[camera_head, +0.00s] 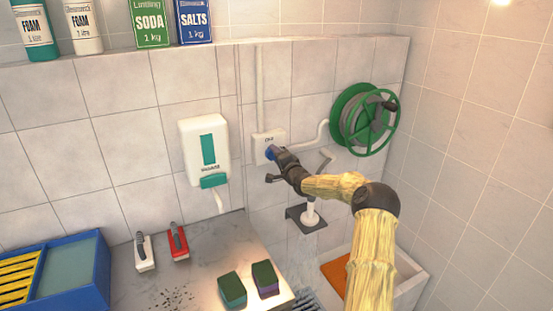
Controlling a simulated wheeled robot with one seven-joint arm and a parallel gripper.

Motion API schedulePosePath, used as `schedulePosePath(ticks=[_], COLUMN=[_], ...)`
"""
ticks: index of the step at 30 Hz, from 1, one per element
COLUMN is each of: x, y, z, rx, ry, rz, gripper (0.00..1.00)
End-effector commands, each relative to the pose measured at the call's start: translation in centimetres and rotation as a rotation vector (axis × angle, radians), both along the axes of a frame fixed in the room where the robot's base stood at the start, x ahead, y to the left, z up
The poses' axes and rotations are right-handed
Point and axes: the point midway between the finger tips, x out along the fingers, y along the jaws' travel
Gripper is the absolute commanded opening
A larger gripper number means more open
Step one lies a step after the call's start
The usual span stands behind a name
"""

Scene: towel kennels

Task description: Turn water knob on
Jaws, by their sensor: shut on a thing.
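The water knob (271,152) is a small blue piece on the front of a white wall box (262,137), which has small dark lettering. My gripper (277,157) reaches up from the lower right and is shut on the knob. Its dark fingers and wrist hide most of the knob, so I cannot tell how far it is turned. A white spray head (310,214) sits at a dark wall bracket (294,217) below my arm. Faint pale streaks show beneath it, over the basin.
A green hose reel (346,128) hangs right of the box, and a white dispenser (204,150) hangs left. Sponges (232,290) and brushes (178,241) lie on the metal counter (200,270). A white basin (408,283) holds an orange item (337,270). Bottles and cartons stand on the ledge.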

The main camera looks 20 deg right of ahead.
Motion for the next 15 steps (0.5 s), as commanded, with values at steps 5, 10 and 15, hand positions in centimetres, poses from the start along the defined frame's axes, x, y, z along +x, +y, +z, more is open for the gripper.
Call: schedulePosePath(ticks=[5, 10, 15], x=[-0.05, -0.06, -0.04], y=[-0.27, -0.30, -0.25], z=[-0.27, -0.27, -0.22], rx=[0.144, 0.241, 0.296], ry=[0.004, 0.007, 0.009], rz=[-0.004, -0.004, -0.004], gripper=[0.25, 0.25, 0.25])
